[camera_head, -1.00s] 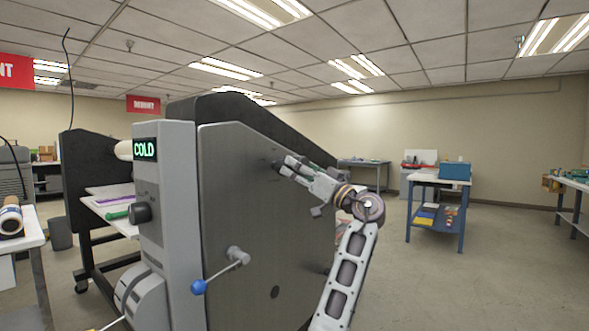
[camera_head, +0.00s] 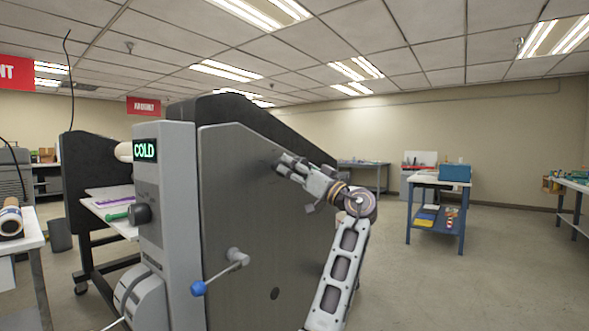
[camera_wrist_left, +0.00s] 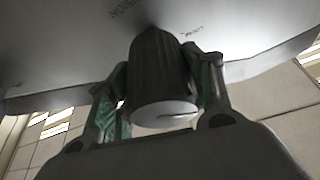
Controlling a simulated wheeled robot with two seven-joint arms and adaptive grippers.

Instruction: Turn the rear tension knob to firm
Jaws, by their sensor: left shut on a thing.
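The rear tension knob (camera_wrist_left: 163,70) is a dark ribbed cylinder with a pale end face that carries a short dark line. It stands out from the grey panel (camera_wrist_left: 70,45), where upside-down lettering is partly legible. My left gripper (camera_wrist_left: 160,95) is shut on the knob, with one green-padded finger on each side. In the head view my left gripper (camera_head: 284,165) reaches the upper part of the laminator's metal side plate (camera_head: 235,190). There the fingers and wrist mostly hide the knob. My right gripper is not in view.
A crank with a blue ball (camera_head: 198,288) sticks out low on the laminator's near side. A display reading COLD (camera_head: 145,150) and a dark knob (camera_head: 140,213) sit on its front column. A blue-legged table (camera_head: 424,181) stands right, with open floor before it.

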